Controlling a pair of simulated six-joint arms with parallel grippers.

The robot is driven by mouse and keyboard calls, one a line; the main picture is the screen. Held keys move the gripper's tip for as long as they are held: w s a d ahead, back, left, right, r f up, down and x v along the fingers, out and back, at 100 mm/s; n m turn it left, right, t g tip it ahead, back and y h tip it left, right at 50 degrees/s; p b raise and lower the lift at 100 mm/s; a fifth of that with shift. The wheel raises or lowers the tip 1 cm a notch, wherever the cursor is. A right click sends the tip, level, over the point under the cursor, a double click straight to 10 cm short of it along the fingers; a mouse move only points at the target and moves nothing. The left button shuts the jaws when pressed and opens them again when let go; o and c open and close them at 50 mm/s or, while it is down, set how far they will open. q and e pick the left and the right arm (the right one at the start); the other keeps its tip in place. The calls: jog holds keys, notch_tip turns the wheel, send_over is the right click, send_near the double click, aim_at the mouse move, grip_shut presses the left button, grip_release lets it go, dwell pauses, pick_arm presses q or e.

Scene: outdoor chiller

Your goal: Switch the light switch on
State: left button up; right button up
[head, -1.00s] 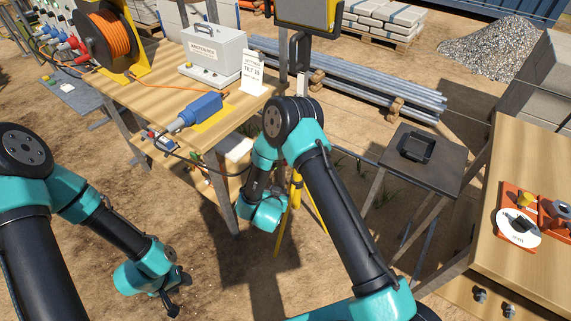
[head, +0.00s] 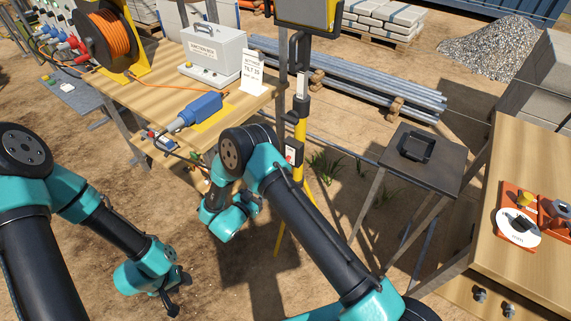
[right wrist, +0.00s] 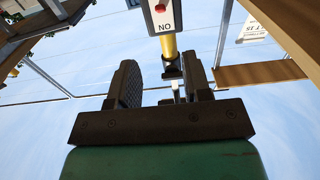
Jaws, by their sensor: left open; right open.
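The light switch is a small pale box with a red part (head: 291,152), mounted on a yellow pole beneath a work light (head: 308,14). In the right wrist view the switch box (right wrist: 161,18) appears upside down at the top, with a red button and lettering that reads "NO" in this inverted view. My right gripper (right wrist: 161,70) is open and empty, with its jaws pointing towards the pole and apart from the switch. My left gripper (head: 173,297) is open and empty, low over the ground at the left.
A wooden workbench (head: 150,92) at the left bears a grey junction box (head: 213,52), a blue connector (head: 198,110) and an orange cable reel (head: 104,38). A dark side table (head: 428,165) stands right of the pole. Another wooden bench (head: 530,160) is at the far right.

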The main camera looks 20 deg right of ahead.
jog(key=x, duration=1.6)
jog(key=shift+w+d, duration=0.25)
jog(key=shift+d, duration=0.05)
grip_shut()
